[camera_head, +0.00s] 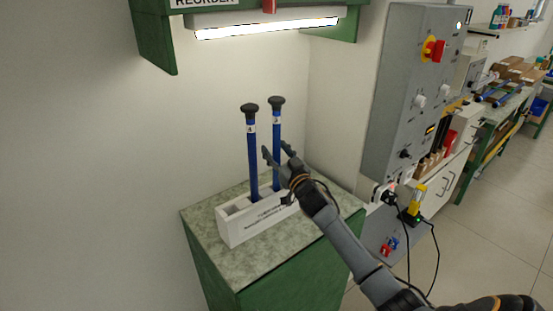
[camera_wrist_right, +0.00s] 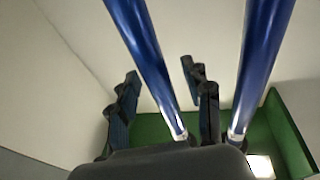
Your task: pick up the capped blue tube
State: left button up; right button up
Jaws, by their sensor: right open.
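Two blue tubes with black caps stand upright in a white holder (camera_head: 238,229) on a cabinet top. The left tube (camera_head: 253,155) and the right tube (camera_head: 277,128) each carry a white label below the cap. My right gripper (camera_head: 277,151) is open at the right tube, with one finger on either side of it in the head view. In the right wrist view the gripper (camera_wrist_right: 160,78) shows its two fingers apart, and one tube (camera_wrist_right: 150,60) passes between them. The other tube (camera_wrist_right: 258,60) is outside the fingers. My left gripper is not visible.
The green cabinet (camera_head: 290,277) has a speckled top with bare room around the holder. A green shelf with a lit lamp (camera_head: 265,28) hangs above. A grey control panel (camera_head: 412,95) stands at the right, and a wall is close behind.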

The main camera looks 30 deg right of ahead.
aim_at(279, 118)
grip_shut()
jog(key=shift+s+r, duration=0.1)
jog(key=shift+r+b, duration=0.1)
jog(key=shift+b, duration=0.2)
jog(key=r, duration=0.3)
jog(key=r+b, duration=0.1)
jog(key=r, duration=0.7)
jog(key=shift+s+b, duration=0.3)
jog(key=shift+s, duration=0.05)
jog(key=s+d+b, duration=0.1)
jog(key=s+b, duration=0.4)
jog(key=s, duration=1.4)
jog(key=shift+d, duration=0.25)
jog(key=shift+r, duration=0.15)
